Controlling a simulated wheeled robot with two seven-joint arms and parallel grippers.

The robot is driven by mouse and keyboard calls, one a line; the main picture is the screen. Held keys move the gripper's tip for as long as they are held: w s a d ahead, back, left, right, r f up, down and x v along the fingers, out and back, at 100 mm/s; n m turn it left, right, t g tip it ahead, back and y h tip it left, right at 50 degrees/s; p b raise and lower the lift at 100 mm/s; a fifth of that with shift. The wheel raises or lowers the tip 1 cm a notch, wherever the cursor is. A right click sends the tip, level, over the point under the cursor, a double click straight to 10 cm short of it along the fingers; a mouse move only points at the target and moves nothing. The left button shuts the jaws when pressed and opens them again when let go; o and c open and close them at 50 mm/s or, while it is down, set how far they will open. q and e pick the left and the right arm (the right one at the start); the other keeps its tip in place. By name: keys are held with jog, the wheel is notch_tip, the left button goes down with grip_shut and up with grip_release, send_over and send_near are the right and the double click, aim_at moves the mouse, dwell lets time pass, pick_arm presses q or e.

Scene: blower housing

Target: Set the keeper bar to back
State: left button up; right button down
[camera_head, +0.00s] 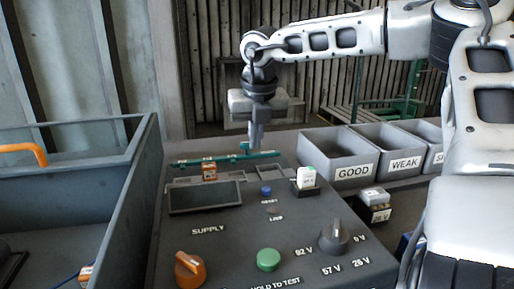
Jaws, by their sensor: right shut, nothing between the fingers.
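The keeper bar looks to be the thin teal bar (222,159) lying across the far end of the dark console (215,225). A small teal upright piece stands near its right end. My right gripper (255,147) points down at that right end, its fingers shut with nothing between them. The fingertips are at or very near the bar; I cannot tell whether they touch it. My left gripper is not in view.
The console carries a dark screen (205,197), an orange knob (190,268), a green button (268,260), a dial (334,237) and a white block in a holder (306,178). Grey bins (352,170) labelled GOOD and WEAK stand right. A large walled bin (125,190) stands left.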

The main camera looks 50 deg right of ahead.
jog(key=v, duration=0.7)
jog(key=shift+r, duration=0.2)
jog(key=shift+w+a, duration=0.15)
